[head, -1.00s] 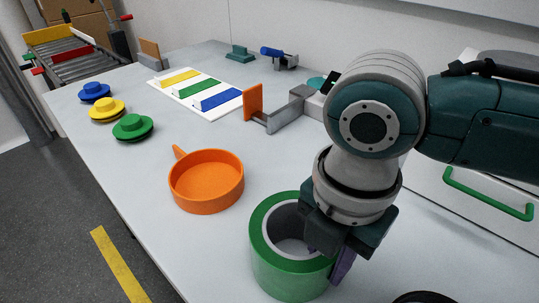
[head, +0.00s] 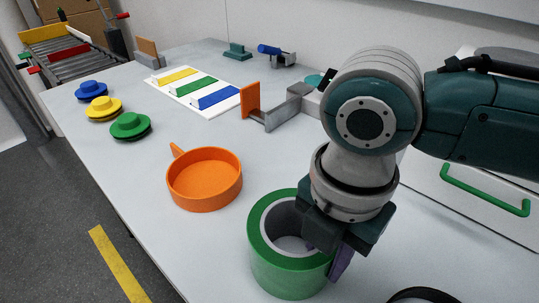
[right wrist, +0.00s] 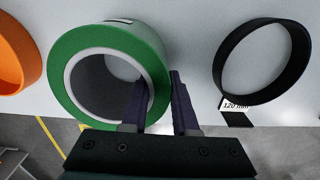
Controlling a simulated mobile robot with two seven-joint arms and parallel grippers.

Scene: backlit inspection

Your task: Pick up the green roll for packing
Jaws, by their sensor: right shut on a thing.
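The green roll (head: 277,276) is a wide ring with a grey inner core, upright on its flat side at the front of the white table. It also shows in the right wrist view (right wrist: 75,45). My right gripper (head: 325,255) is at the roll's right side. In the right wrist view my right gripper (right wrist: 160,100) has one dark finger inside the roll's hole and the other outside, shut on the roll's wall. The roll appears to rest on the table; a lift cannot be made out. My left gripper is not in view.
An orange pan (head: 204,181) stands just left of the roll. A black ring (right wrist: 262,60) lies to the right by a "120 mm" label. Green, yellow and blue knobbed discs (head: 130,125) line the table's left edge. A grey clamp-like fixture with an orange plate (head: 251,100) stands farther back.

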